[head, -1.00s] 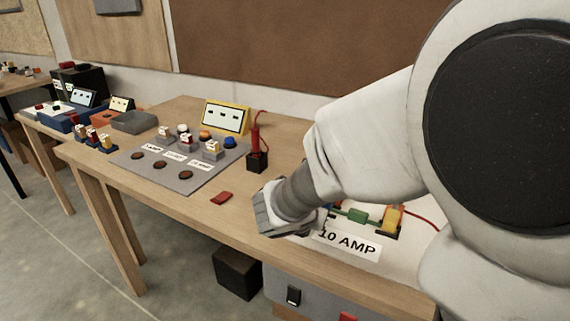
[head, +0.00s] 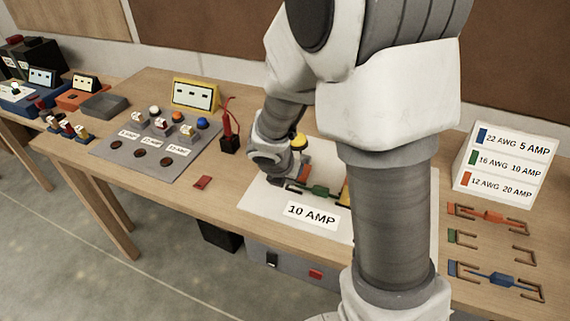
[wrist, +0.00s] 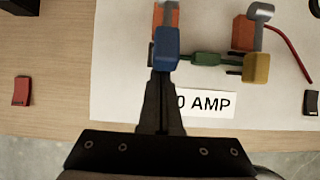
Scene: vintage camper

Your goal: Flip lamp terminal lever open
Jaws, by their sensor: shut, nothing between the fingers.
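A white board (head: 258,200) labelled 10 AMP carries two orange terminals with grey levers. The left terminal (wrist: 165,14) has a blue-ended lever (wrist: 166,48), and the right terminal (wrist: 243,33) has a yellow-ended lever (wrist: 256,66). A green link (wrist: 205,58) lies between them; it also shows in the head view (head: 320,190). My gripper (wrist: 161,76) is shut and empty, its tips just below the blue end in the wrist view. Contact cannot be told. In the head view my gripper (head: 277,180) is low at the board's left side; my arm hides the right terminal mostly.
A red wire (wrist: 290,42) curves beside the right terminal. A small red block (head: 203,182) lies left of the board. A grey switch panel (head: 135,163) and a yellow-framed meter (head: 195,94) stand farther left. A wire-gauge sign (head: 505,165) stands at the right.

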